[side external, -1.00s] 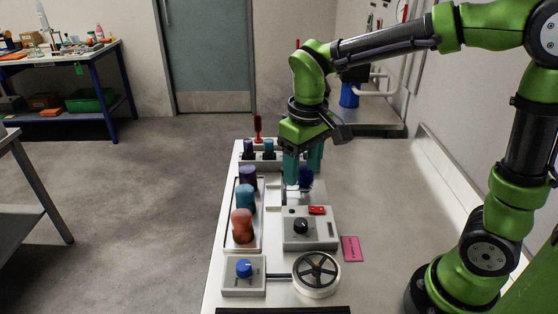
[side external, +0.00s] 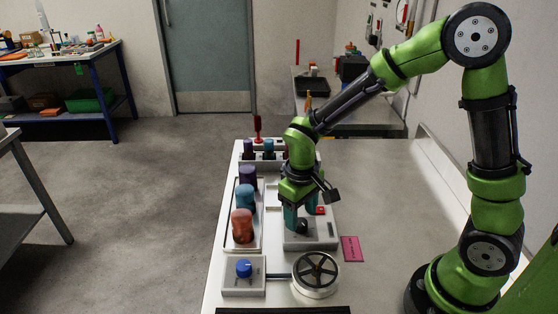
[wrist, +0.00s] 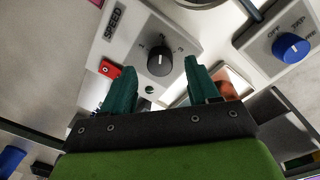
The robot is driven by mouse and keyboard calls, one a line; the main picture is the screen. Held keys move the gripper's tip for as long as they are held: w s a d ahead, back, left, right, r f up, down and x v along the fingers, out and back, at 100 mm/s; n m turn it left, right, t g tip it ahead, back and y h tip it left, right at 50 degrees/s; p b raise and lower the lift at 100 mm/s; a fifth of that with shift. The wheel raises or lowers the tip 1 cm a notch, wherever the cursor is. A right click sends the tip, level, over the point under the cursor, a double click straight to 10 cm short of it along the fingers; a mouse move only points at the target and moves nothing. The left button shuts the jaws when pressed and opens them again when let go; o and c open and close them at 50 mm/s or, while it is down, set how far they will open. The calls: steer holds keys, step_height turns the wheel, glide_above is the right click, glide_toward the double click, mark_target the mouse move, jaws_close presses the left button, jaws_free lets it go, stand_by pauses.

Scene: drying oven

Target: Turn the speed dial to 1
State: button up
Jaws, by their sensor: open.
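The speed dial is a black knob (wrist: 160,62) with a pale pointer line, on a grey box (wrist: 185,25) marked SPEED. Small numerals sit around the knob, and a 3 shows on its right. In the side view the knob (side external: 302,226) shows at the front of the box (side external: 325,237), partly behind a finger. My gripper (side external: 300,218) is over the box, pointing down. In the wrist view my gripper (wrist: 158,67) is open, its teal fingers on either side of the knob with gaps. I cannot tell whether the fingertips are at knob height.
A red switch (side external: 320,210) is on the same box. A blue knob (side external: 244,268) and a handwheel (side external: 316,271) stand in front. A tray with purple, teal and orange-red capped items (side external: 242,226) is left. A pink card (side external: 351,249) lies right; the bench beyond is clear.

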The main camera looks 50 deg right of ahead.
steer(key=shift+f, duration=1.05)
steer(key=c, duration=1)
steer(key=shift+c, duration=0.2)
steer(key=n, duration=0.6)
steer(key=shift+d, duration=0.1)
steer(key=n, duration=0.5)
steer(key=shift+n+t, duration=0.3)
steer(key=shift+n, duration=0.1)
